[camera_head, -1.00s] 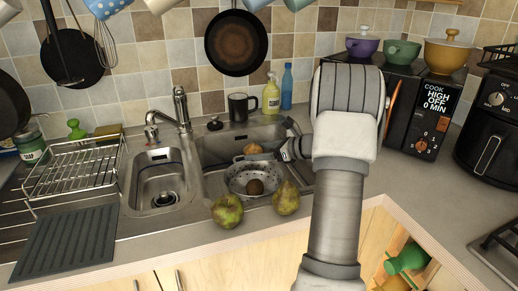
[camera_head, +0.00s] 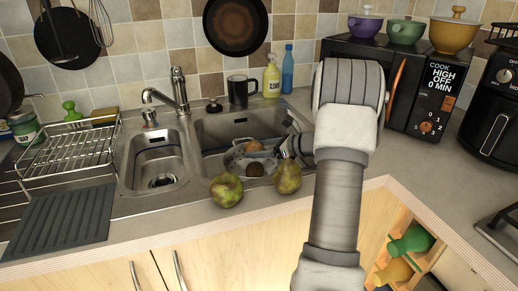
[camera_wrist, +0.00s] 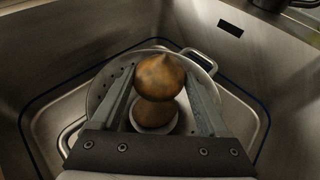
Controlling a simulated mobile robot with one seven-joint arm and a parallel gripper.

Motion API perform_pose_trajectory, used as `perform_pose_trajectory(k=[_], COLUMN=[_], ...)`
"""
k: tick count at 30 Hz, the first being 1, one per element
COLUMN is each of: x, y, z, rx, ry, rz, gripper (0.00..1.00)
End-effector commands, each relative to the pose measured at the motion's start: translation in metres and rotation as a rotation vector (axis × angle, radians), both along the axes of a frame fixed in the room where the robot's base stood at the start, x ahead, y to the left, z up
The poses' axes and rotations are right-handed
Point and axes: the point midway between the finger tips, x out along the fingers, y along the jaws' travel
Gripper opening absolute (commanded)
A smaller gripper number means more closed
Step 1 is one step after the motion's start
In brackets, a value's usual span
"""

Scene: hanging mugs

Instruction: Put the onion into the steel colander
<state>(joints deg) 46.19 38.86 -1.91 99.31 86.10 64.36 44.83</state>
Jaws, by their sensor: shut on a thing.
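The brown onion (camera_head: 254,146) is between the fingers of my gripper (camera_wrist: 160,75), which is shut on it. The onion shows clearly in the wrist view (camera_wrist: 160,77), with its pointed tip facing away. The steel colander (camera_head: 232,163) stands in the right sink basin, and its perforated wall and handles also show in the wrist view (camera_wrist: 98,88). The onion is over or within the colander's opening; I cannot tell whether it touches it. A round brown item (camera_head: 255,170) lies in the colander near the onion. My arm hides part of the right basin.
Two greenish fruits, one reddish (camera_head: 226,190) and one pear-like (camera_head: 288,178), sit on the sink's front rim. The tap (camera_head: 179,90) stands behind. A dark mug (camera_head: 240,91) and bottles stand at the back. A dish rack (camera_head: 75,145) is at left and a microwave (camera_head: 400,85) at right.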

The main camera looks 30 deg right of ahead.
Motion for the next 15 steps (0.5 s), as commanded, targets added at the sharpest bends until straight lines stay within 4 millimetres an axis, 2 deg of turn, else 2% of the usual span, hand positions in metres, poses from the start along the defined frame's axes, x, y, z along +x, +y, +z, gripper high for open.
perform_pose_trajectory(k=[4, 5, 6, 8, 15], x=[0.0001, 0.0001, 0.0001, 0.0001, -0.0004], y=[-0.0001, 0.0, 0.0, -0.0001, -0.0003], z=[0.0004, 0.0005, 0.0005, 0.0004, 0.0001], rx=[0.0, 0.0, 0.0, 0.0, 0.0], ry=[-0.001, -0.001, -0.001, -0.001, 0.0], rz=[0.0, 0.0, 0.0, 0.0, 0.0], gripper=[0.16, 0.81, 0.89, 0.99, 1.0])
